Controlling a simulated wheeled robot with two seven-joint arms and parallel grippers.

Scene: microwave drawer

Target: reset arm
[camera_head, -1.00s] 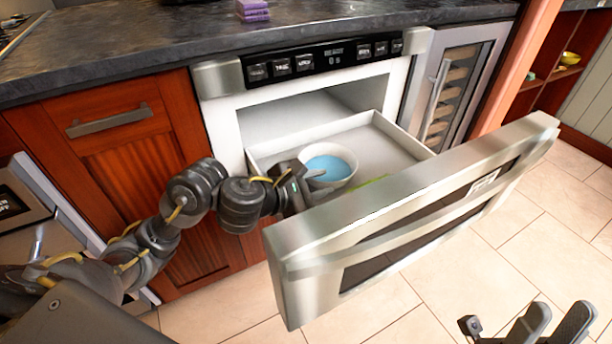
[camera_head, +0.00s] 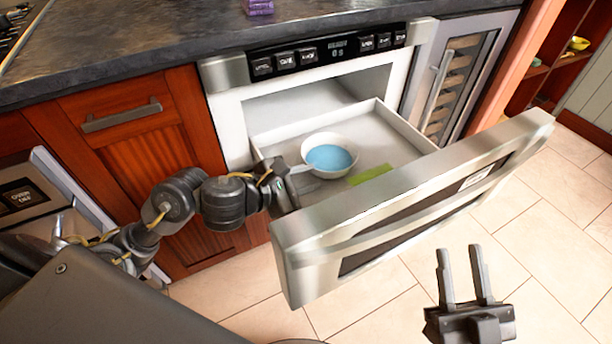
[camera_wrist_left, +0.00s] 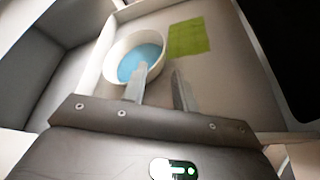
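My left gripper (camera_head: 290,185) is over the left side of the open microwave drawer, just left of the bowl. In the left wrist view its two fingers (camera_wrist_left: 160,90) are spread with nothing visible between them; one finger overlaps the bowl's near edge in the picture, and I cannot tell whether they touch. The white bowl (camera_head: 330,141) with blue contents stands upright in the drawer (camera_head: 400,140); it also shows in the left wrist view (camera_wrist_left: 110,62). My right gripper (camera_head: 464,275) is open and empty above the floor, in front of the drawer.
A flat green piece (camera_head: 370,174) lies in the drawer right of the bowl. The steel drawer front (camera_head: 420,195) juts out over the tiled floor. Red cabinets (camera_head: 145,165) stand behind my left arm. A purple item (camera_head: 258,6) is on the dark counter (camera_head: 200,35).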

